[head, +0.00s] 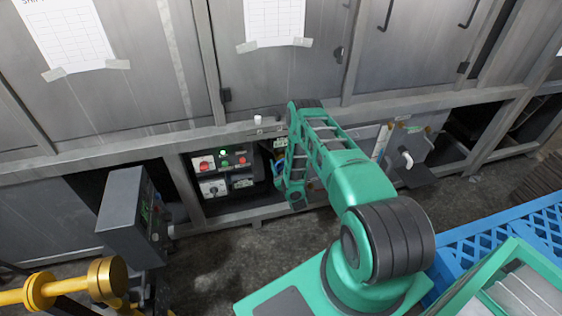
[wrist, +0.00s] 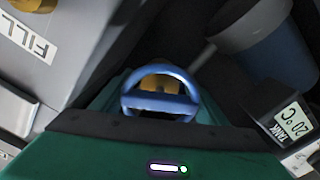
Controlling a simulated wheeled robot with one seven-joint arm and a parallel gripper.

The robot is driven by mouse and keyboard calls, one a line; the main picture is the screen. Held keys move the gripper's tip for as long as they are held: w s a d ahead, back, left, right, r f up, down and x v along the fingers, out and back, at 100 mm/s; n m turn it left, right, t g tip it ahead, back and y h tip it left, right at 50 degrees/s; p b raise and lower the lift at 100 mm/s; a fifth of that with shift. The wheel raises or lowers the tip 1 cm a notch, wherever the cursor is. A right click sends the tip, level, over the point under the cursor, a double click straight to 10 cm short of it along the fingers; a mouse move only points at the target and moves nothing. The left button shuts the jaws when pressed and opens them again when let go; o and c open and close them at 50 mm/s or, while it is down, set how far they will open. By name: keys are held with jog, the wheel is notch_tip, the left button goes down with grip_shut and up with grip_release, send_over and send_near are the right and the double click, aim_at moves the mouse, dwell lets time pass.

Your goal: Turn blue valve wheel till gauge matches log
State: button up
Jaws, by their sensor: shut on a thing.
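The blue valve wheel (wrist: 160,76) shows in the middle of the wrist view, a ring with a crossbar and a yellow-brown centre behind it. My gripper (wrist: 158,112) is at the wheel and shut on it; its green housing fills the lower part of that view, and its fingertips are hard to make out. In the head view, my green arm hides the wheel and my gripper. Paper sheets with tables, one at the left (head: 70,35) and one at the top middle (head: 274,20), are taped to the cabinet doors; their writing is too small to read.
A panel with red and green buttons (head: 222,163) sits in an opening left of my arm. A grey box (head: 128,215) stands farther left. A blue crate (head: 500,240) is at the right. A FILL label (wrist: 28,36) is on a grey surface near the wheel.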

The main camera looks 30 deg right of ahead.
jog(key=shift+s+a+f+m, duration=0.1)
jog(key=shift+s+f+m, duration=0.15)
jog(key=shift+m, duration=0.25)
jog(key=o, duration=0.9)
jog(key=shift+w, duration=0.1)
jog(key=shift+o, duration=0.7)
jog(key=shift+r, duration=0.1)
jog(key=v, duration=1)
jog(key=shift+s, duration=0.3)
